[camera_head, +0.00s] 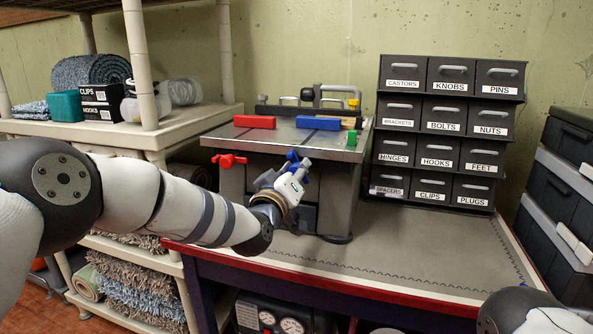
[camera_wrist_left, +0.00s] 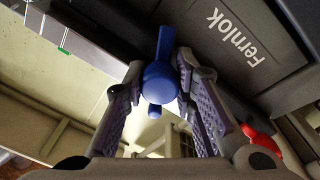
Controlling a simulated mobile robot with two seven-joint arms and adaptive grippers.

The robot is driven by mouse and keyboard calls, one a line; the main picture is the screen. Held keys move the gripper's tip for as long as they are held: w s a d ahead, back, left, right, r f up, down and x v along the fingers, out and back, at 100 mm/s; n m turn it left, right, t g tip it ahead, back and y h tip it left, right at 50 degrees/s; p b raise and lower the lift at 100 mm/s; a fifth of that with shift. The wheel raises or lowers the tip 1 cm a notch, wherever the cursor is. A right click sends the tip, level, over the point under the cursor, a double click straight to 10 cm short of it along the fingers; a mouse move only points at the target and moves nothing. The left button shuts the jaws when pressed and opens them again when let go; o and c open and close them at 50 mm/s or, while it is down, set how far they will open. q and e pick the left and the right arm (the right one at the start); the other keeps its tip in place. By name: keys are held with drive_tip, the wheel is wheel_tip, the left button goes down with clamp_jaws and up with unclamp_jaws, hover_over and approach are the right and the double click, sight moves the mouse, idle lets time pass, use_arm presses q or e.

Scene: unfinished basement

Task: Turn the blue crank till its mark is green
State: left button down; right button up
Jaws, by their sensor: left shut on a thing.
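The blue crank (camera_head: 292,157) is on the front of the grey bench machine, mostly hidden behind my left gripper (camera_head: 297,179) in the head view. In the left wrist view, the crank's round blue hub (camera_wrist_left: 160,82) sits between the two fingers of my left gripper (camera_wrist_left: 160,88), with a blue arm sticking up from it. The left gripper is shut on the blue crank. I cannot make out a mark on the crank itself. A small green piece (camera_head: 351,138) shows at the machine top's front right edge. My right gripper is out of view.
A red crank (camera_head: 229,160) is on the machine front to the left. A red block (camera_head: 254,122) and a blue block (camera_head: 318,123) lie on the machine top. Labelled drawers (camera_head: 447,130) stand to the right. The bench top (camera_head: 420,245) is clear in front.

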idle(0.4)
use_arm(q)
drive_tip(key=c, duration=1.3)
unclamp_jaws()
drive_tip(key=r+v, duration=0.1)
drive_tip(key=v, duration=1.1)
drive_tip(key=shift+f, duration=0.45)
